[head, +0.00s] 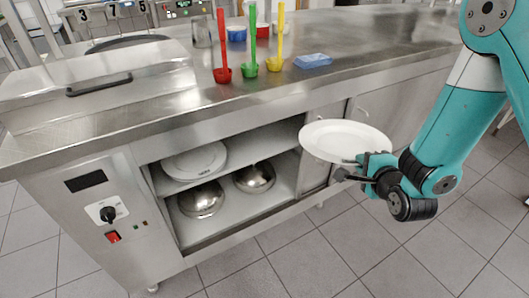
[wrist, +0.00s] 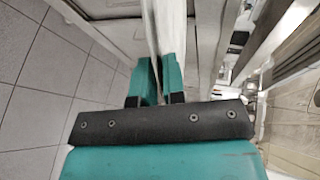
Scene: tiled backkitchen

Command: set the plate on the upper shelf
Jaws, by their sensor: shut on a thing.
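A white plate (head: 345,141) is held roughly flat by its near right edge in my gripper (head: 358,166), in front of the cabinet and right of the open shelf bay. In the wrist view the plate (wrist: 151,32) shows edge-on between the fingers of my gripper (wrist: 155,78). The upper shelf (head: 240,158) is inside the open bay under the counter. Plates (head: 195,161) lie on its left part, and its right part is bare. The plate in my gripper is apart from the shelf.
Two metal bowls (head: 201,199) (head: 255,177) stand on the lower shelf. The steel counter (head: 150,110) overhangs the bay. Red, green and yellow ladles (head: 222,50) and a blue sponge (head: 313,61) are on top. The tiled floor (head: 300,262) in front is clear.

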